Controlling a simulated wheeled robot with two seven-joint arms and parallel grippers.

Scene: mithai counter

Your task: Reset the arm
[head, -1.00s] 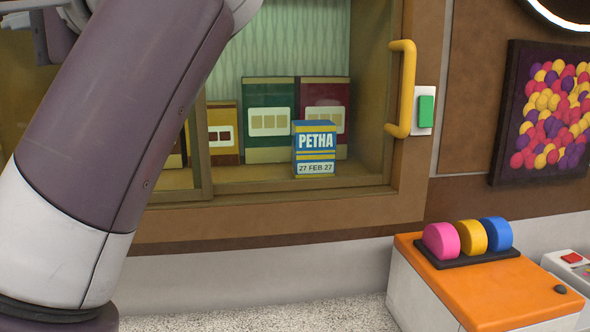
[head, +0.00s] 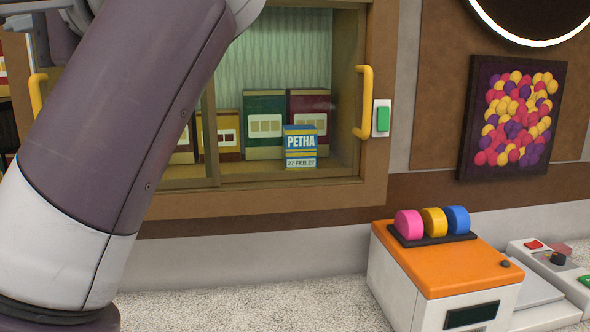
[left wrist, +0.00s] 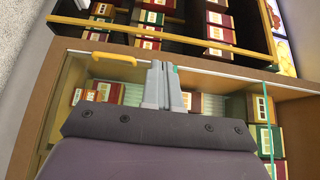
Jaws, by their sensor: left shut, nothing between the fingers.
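My left arm (head: 125,125) rises across the left of the head view. Its gripper is not clear there. In the left wrist view the left gripper (left wrist: 164,68) shows its two grey fingers together, shut with nothing between them. Past the fingers is a wooden display cabinet with boxes, seen at a turned angle; whether the fingers touch any part of it I cannot tell. My right gripper is in neither view.
The glazed cabinet (head: 240,204) holds a blue PETHA box (head: 300,146) and several coloured boxes, with a yellow handle (head: 365,102) and a green switch (head: 382,118) beside it. An orange-topped machine (head: 450,267) stands on the speckled counter (head: 250,308) at right.

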